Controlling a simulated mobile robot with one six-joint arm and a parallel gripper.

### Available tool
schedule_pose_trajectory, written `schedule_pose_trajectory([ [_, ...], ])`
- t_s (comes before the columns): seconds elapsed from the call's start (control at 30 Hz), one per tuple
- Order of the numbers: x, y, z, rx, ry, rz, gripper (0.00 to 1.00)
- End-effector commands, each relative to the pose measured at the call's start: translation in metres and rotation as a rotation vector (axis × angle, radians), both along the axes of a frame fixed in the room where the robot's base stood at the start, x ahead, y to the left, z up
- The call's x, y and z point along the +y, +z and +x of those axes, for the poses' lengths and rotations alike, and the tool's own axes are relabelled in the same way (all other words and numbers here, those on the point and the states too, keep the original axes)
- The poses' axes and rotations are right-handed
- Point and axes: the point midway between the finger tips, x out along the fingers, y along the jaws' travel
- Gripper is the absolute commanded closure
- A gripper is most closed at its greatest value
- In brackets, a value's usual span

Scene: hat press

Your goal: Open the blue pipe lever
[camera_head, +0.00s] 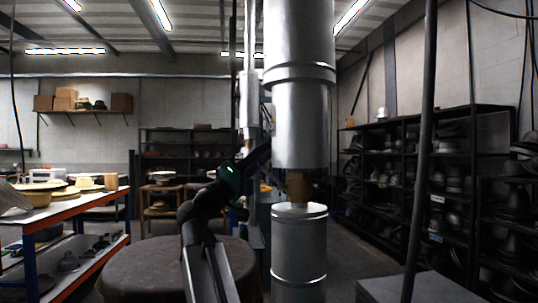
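I cannot clearly make out a blue pipe lever. A narrow blue upright part (257,218) shows behind the dark jointed arm and the silver cylinders, mostly hidden by them; I cannot tell if it belongs to the lever. The dark jointed arm rises from the bottom centre, bends near a small green spot and slants up to the right behind the large silver cylinder (301,110). My gripper and its fingertips cannot be seen.
A dark round tabletop (150,272) lies at the bottom left of centre. A workbench (75,207) with hats stands at left. Black shelves (405,150) with hat forms line the right. A thin dark pole (424,150) and a grey box top (425,288) are nearer right.

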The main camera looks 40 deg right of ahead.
Motion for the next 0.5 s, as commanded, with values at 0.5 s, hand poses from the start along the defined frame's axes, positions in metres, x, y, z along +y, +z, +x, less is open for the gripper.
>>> schedule_pose_trajectory([
  [0.5,0.040,-0.037,-0.004,0.000,-0.009,0.005,0.67],
])
